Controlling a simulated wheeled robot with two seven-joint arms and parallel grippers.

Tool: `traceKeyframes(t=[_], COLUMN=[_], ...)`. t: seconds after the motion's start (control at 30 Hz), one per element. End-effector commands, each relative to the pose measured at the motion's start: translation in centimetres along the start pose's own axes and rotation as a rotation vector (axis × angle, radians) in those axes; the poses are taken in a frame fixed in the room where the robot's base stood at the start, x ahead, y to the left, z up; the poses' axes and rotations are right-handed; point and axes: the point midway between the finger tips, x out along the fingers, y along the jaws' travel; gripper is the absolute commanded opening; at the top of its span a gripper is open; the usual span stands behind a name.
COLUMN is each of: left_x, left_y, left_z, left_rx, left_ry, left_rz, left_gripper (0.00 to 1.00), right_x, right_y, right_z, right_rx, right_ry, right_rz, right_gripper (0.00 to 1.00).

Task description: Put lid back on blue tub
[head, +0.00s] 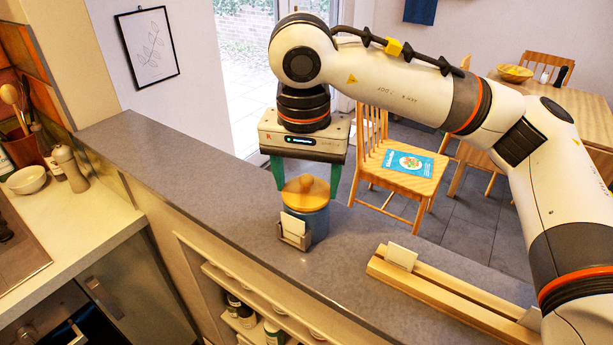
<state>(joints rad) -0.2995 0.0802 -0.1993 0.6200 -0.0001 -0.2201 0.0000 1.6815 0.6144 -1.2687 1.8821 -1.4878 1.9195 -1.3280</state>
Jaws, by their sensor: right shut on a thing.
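The blue tub (318,222) stands upright on the grey counter ledge, partly hidden by a small card holder in front of it. The round wooden lid (306,195), with a knob on top, is at the tub's mouth; I cannot tell whether it rests fully on the rim or sits just above it. My right gripper (306,187) points down over the tub, its green fingers on either side of the lid, shut on the lid. My left gripper is not in view.
The card holder (294,236) stands right against the tub's front. A wooden rail (440,297) with cards lies on the ledge to the right. The ledge left of the tub is clear. A chair with a blue booklet (408,163) stands beyond the ledge.

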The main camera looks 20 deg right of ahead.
Motion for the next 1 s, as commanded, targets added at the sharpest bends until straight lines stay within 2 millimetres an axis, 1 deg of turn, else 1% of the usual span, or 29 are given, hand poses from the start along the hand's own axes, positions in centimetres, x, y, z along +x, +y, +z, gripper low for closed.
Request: traceKeyframes(t=[0.17,0.2,0.27,0.3,0.33,0.5,0.53,0.57,0.6,0.83,1.0], left_x=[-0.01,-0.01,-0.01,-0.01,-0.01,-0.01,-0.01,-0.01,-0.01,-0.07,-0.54], left_y=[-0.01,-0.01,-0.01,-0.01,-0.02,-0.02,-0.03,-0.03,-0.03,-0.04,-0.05], left_z=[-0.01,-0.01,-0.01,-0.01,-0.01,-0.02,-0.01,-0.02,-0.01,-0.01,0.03], left_rx=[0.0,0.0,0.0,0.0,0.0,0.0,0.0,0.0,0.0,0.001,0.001], left_ry=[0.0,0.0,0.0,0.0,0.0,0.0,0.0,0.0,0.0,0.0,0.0], left_rz=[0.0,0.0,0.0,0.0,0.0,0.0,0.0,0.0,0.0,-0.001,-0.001], left_gripper=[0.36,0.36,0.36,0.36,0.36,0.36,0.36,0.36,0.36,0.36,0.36], right_x=[0.0,0.0,0.0,0.0,0.0,0.0,0.01,0.01,0.01,-0.08,-0.82], right_y=[0.01,0.01,0.0,0.0,0.0,0.0,0.0,0.0,0.0,0.0,0.01], right_z=[0.0,0.0,0.0,0.0,0.0,0.0,0.0,0.0,0.0,0.02,0.11], right_rx=[0.0,0.0,0.0,0.0,0.0,0.0,0.0,0.0,0.0,0.0,0.0], right_ry=[0.0,0.0,0.0,0.0,0.0,0.0,0.0,0.0,0.0,0.0,0.0], right_rz=[0.0,0.0,0.0,0.0,0.0,0.0,0.0,0.0,0.0,0.0,0.0], right_gripper=[0.45,0.73,0.83,0.9,0.92,0.92,0.94,0.99,1.0,1.0,1.0])
